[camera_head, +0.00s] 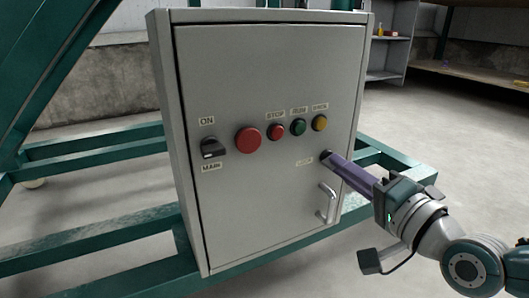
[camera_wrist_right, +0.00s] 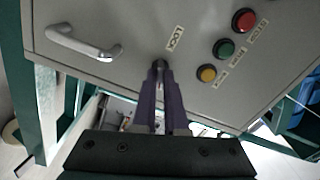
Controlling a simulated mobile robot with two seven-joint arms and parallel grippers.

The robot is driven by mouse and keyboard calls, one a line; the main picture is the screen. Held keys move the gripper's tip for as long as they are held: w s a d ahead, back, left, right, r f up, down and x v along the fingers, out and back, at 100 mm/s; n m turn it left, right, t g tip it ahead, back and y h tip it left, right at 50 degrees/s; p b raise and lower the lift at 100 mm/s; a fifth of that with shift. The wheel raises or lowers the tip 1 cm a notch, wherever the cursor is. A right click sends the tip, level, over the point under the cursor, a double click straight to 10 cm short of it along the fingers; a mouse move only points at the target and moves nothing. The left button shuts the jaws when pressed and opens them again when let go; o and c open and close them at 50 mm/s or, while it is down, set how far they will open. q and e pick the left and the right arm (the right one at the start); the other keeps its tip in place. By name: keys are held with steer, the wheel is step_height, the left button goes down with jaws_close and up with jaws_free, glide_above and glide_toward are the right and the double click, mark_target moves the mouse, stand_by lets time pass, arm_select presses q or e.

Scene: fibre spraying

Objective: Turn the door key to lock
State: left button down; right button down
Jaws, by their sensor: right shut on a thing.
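The grey control cabinet door (camera_head: 255,200) is closed and faces me. The door key sits at the lock beside the LOCK label; in the right wrist view a small grey tip of the key (camera_wrist_right: 159,66) shows between the finger ends. My right gripper (camera_head: 328,158) reaches in from the right, its long purple fingers shut on the key at the door face. In the right wrist view the gripper (camera_wrist_right: 160,75) points straight at the lock. The fingers hide most of the key, so its turn angle cannot be told. My left gripper is not in view.
A metal door handle (camera_head: 327,203) is just below the lock, near my right fingers. A rotary main switch (camera_head: 213,147), a big red button (camera_head: 248,140) and smaller red, green and yellow buttons lie to the left and above. A green frame (camera_head: 110,232) surrounds the cabinet.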

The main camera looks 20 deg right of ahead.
steer(key=shift+n, duration=0.3)
steer(key=shift+n+p, duration=1.65)
steer(key=shift+n, duration=5.05)
steer(key=c, duration=1)
jaws_free()
steer(key=shift+o, duration=0.2)
steer(key=shift+s, duration=0.1)
